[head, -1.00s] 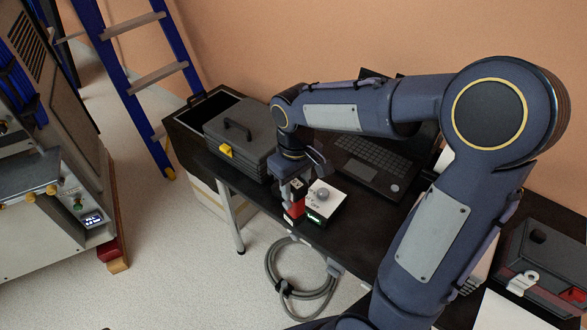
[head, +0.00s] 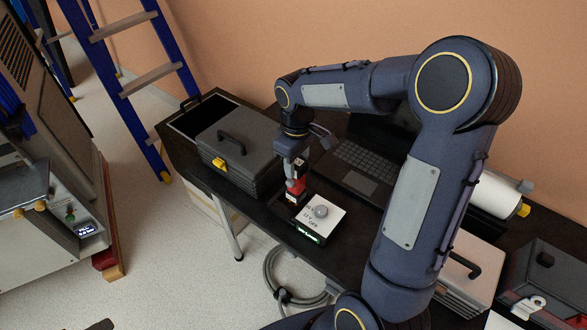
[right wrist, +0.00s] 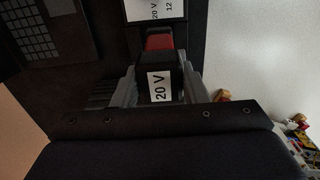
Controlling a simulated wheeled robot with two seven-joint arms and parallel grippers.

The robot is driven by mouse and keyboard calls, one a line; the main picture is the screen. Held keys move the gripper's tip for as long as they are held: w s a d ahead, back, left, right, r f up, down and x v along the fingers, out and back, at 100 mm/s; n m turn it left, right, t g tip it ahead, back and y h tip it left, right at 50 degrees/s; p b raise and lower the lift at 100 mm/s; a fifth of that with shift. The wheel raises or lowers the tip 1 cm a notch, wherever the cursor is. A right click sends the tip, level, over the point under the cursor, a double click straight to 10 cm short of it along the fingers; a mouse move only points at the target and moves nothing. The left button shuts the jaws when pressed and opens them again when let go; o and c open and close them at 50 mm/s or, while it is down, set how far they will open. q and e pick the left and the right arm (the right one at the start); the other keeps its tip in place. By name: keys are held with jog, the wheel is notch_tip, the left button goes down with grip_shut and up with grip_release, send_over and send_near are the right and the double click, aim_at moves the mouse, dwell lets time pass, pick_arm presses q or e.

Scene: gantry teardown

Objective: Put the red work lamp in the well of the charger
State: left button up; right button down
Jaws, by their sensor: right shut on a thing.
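The red work lamp (head: 296,187) is red and black and stands roughly upright in my right gripper (head: 293,172). In the right wrist view, its black end with a "20 V" label (right wrist: 160,86) sits between the two fingers (right wrist: 158,92). The charger (head: 321,222) is on the black table, with a white labelled top, a grey knob and a green-lit front. The lamp is at the charger's left end; I cannot tell if they touch. The charger's label (right wrist: 150,10) shows at the top of the wrist view. The charger's well is not clearly visible. My left gripper is out of view.
A grey toolbox (head: 240,150) stands left of the lamp, with an open black bin (head: 203,112) beyond. A laptop (head: 353,165) is behind. Grey cases stand at the right. A coiled cable (head: 290,290) hangs below the table's front edge.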

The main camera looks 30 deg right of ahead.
aim_at(296, 194)
jog(key=shift+w+f, duration=0.7)
jog(key=shift+f, duration=0.15)
jog(key=shift+w+f, duration=0.1)
jog(key=shift+f, duration=1.5)
jog(key=shift+f, duration=0.2)
jog(key=c, duration=0.8)
grip_release()
jog(key=shift+c, duration=0.2)
jog(key=shift+r, duration=0.1)
